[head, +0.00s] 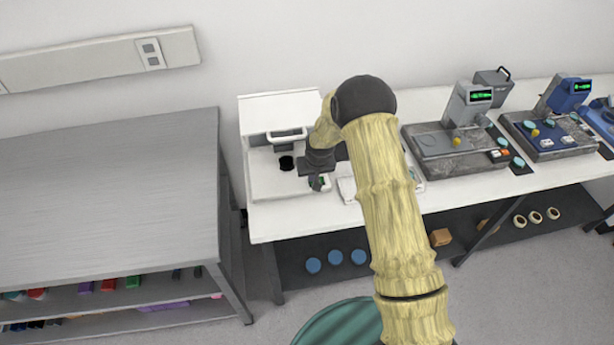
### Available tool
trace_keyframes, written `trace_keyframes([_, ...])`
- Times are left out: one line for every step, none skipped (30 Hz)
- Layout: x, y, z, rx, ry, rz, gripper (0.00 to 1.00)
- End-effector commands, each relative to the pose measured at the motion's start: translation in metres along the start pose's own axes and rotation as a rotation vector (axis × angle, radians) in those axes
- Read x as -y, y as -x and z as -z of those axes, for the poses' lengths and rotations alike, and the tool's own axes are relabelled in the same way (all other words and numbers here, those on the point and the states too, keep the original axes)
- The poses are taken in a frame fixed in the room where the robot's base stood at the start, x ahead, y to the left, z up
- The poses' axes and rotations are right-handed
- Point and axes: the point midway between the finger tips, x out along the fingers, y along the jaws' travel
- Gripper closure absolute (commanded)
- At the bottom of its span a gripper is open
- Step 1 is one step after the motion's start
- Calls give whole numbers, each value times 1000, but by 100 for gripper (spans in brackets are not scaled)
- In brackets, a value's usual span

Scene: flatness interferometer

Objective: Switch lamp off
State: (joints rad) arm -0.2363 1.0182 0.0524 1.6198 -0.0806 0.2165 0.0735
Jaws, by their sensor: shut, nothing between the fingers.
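The white flatness interferometer (267,176) stands at the left end of the white bench, with a handled front part and a dark round spot on its base. My gripper (317,184) is shut and empty, pointing down at the right front of this instrument. A small green-lit part (324,181) shows right beside the fingertips. I cannot tell whether it is the lamp switch, or whether the fingers touch it. My arm and gripper hide the instrument's right side, and the lamp itself cannot be made out.
A white keypad-like item (347,189) lies just right of my gripper. Grey (456,140) and blue (550,133) instruments with green displays stand further right on the bench. A grey table (110,195) is at the left, and a green round stool (340,325) is in front.

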Motion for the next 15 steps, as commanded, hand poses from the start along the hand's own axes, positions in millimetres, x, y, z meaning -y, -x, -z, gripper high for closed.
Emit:
trace_keyframes([-5, -2, 0, 0, -5, -11, 100])
trace_keyframes([-5, 0, 0, 0, -6, -9, 100])
trace_keyframes([-6, 0, 0, 0, -7, -8, 100])
trace_keyframes([-6, 0, 0, 0, -7, -8, 100])
trace_keyframes([-6, 0, 0, 0, -7, -8, 100])
trace_keyframes([-5, 0, 0, 0, -6, -8, 100])
trace_keyframes([-5, 0, 0, 0, -6, -8, 100])
trace_keyframes([-6, 0, 0, 0, -6, -8, 100])
trace_keyframes([-6, 0, 0, 0, -6, -8, 100])
trace_keyframes([-7, 0, 0, 0, -6, -7, 100])
trace_keyframes([-7, 0, 0, 0, -6, -7, 100])
trace_keyframes([-9, 0, 0, 0, -6, -7, 100])
trace_keyframes([-10, 0, 0, 0, -6, -7, 100])
trace_keyframes([-11, 1, 0, 0, -6, -7, 100])
trace_keyframes([-13, 1, 0, 0, -6, -7, 100])
